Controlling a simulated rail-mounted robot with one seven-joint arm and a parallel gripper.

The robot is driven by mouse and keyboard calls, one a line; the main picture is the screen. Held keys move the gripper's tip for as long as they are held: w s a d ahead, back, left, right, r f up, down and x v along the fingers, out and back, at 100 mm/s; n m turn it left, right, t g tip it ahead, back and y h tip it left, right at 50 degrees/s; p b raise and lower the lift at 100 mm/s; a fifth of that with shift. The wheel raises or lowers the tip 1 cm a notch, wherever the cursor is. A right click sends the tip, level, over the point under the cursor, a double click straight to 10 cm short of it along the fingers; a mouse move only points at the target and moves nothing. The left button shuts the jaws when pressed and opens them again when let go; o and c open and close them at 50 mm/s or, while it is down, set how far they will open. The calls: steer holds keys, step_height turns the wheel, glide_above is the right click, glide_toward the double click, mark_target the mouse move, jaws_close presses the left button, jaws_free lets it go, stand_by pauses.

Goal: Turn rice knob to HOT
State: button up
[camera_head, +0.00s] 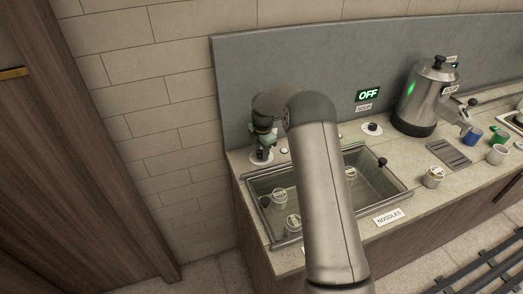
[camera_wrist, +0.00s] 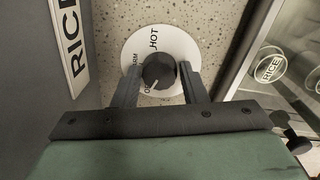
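The rice knob (camera_wrist: 159,71) is a dark round knob on a white dial plate (camera_wrist: 186,47) marked HOT, WARM and a partly hidden word starting with O. A pale mark on the knob points down-left, toward that word. In the wrist view my gripper (camera_wrist: 160,67) has its two fingers apart, one on each side of the knob, with slight gaps visible. It looks open around the knob. In the head view my gripper (camera_head: 264,143) points down over the white plate (camera_head: 261,157) at the counter's back left; my arm hides part of the area.
A RICE label (camera_wrist: 69,42) lies left of the dial. A green OFF display (camera_head: 368,95), another knob (camera_head: 372,127) and a metal soup kettle (camera_head: 425,95) are to the right.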

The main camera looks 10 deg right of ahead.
steer(key=c, duration=0.5)
